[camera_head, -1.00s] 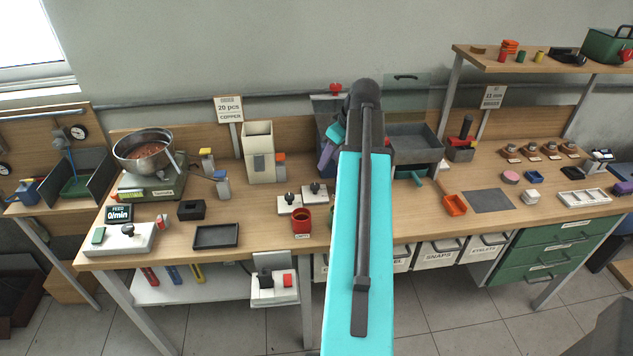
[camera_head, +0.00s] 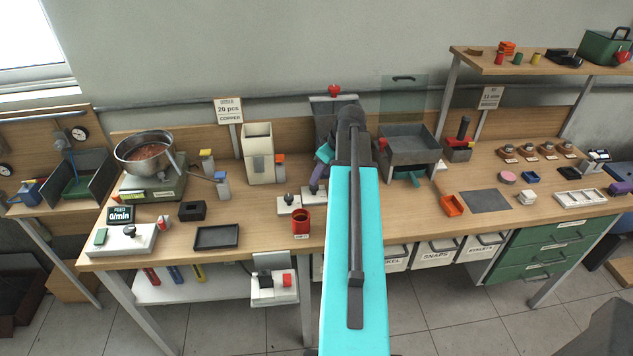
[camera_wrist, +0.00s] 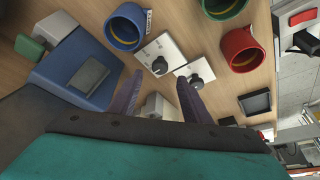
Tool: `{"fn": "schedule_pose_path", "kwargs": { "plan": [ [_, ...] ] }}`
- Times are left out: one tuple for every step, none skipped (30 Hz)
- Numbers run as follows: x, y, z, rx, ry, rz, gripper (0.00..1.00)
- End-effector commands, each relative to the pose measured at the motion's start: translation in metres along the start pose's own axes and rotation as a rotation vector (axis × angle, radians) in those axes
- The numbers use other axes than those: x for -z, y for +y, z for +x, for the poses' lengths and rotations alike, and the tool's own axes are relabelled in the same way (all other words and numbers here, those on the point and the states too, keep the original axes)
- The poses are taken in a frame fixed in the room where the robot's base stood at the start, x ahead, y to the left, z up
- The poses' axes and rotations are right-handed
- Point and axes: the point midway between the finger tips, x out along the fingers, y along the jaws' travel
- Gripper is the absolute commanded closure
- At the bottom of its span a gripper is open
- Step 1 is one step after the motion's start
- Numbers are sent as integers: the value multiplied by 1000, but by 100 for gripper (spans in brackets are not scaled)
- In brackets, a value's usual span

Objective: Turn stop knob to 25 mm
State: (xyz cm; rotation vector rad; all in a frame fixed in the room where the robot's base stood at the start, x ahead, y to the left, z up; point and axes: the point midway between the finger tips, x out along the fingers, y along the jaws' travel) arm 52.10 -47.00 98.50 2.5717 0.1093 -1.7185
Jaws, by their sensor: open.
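Two dark knobs on pale plates stand side by side at the middle of the bench: a left one (camera_head: 289,199) and a right one (camera_head: 314,190). Their labels are too small to read, so I cannot tell which is the stop knob. In the wrist view the two knobs (camera_wrist: 160,65) (camera_wrist: 195,79) lie just beyond my fingertips. My gripper (camera_wrist: 157,82) is open, with its purple fingers apart and nothing held. In the head view my gripper (camera_head: 317,180) is close to the right knob, partly hidden by my arm; contact cannot be told.
A red cup (camera_head: 302,222) stands in front of the knobs; a blue cup (camera_wrist: 126,27) and green cup (camera_wrist: 223,6) show in the wrist view. A blue block-like device (camera_wrist: 82,68) is beside my left finger. A cream hopper (camera_head: 258,155) stands behind left.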

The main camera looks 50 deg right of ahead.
Motion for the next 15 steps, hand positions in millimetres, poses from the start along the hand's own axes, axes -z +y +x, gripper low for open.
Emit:
{"fn": "schedule_pose_path", "kwargs": {
  "plan": [
    [0,0,4,1,-1,0,56],
    [0,0,7,1,-1,0,56],
    [0,0,11,1,-1,0,56],
    [0,0,13,1,-1,0,56],
    [0,0,16,1,-1,0,56],
    [0,0,19,1,-1,0,56],
    [0,0,22,1,-1,0,56],
    [0,0,25,1,-1,1,56],
    [0,0,29,1,-1,1,56],
    [0,0,31,1,-1,1,56],
    [0,0,34,1,-1,1,56],
    [0,0,37,0,-1,1,56],
    [0,0,40,0,-1,1,56],
    [0,0,43,1,-1,1,56],
    [0,0,46,1,-1,0,56]
  ]
}}
